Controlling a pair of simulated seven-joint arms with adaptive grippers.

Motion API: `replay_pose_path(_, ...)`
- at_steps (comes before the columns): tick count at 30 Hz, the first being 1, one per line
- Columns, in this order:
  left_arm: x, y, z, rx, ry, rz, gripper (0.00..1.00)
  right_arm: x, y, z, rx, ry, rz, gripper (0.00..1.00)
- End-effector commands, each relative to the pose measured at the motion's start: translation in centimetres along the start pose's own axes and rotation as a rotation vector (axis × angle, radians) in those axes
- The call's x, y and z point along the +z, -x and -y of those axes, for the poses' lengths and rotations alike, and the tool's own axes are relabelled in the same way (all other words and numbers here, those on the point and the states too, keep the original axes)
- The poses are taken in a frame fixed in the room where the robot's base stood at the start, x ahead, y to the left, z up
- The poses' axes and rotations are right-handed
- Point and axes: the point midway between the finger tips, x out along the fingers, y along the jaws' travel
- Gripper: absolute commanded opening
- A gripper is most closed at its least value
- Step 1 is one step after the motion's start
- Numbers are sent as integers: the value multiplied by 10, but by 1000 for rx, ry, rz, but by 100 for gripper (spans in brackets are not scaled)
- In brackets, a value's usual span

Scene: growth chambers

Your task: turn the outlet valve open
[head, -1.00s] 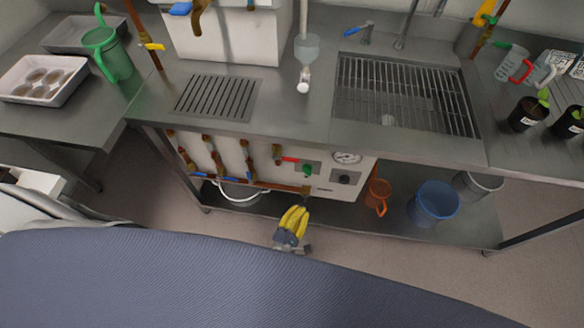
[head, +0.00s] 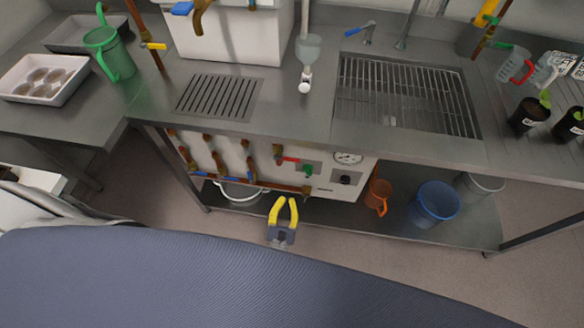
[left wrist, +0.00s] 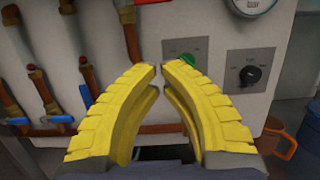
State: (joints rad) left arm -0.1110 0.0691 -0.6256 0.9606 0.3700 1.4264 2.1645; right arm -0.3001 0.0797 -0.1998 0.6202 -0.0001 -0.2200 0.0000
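The front panel (head: 325,168) under the bench carries several pipes and valves; which one is the outlet valve I cannot tell. It has blue-handled valves (head: 232,176) at the left, a red handle (head: 290,159), a green fitting (head: 308,172) and a black knob (head: 345,180). My left gripper (head: 287,199) has yellow fingers, empty, with a narrow gap between the tips, in front of and below the panel, apart from the valves. In the left wrist view its tips (left wrist: 161,68) stand before the panel, and the right finger partly hides the green fitting (left wrist: 187,58). My right gripper is not in view.
A gauge (head: 347,158) sits above the black knob. An orange jug (head: 378,196) and a blue bucket (head: 436,204) stand on the lower shelf, right of the panel. A horizontal pipe (head: 265,185) runs along the panel's lower edge. The bench front overhangs the panel.

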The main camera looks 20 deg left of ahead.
Motion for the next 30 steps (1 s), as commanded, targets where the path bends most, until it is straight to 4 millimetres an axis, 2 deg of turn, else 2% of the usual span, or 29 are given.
replay_pose_path(7,0,-2,0,-1,-2,0,0,0,0,0,0,0,0,44)
replay_pose_path(11,0,-12,0,-1,-2,1,0,0,0,0,0,0,0,44)
replay_pose_path(27,1,-105,0,0,-3,2,0,0,0,0,0,1,0,44)
replay_pose_path(30,10,-102,0,0,0,-1,0,0,0,0,0,0,0,44)
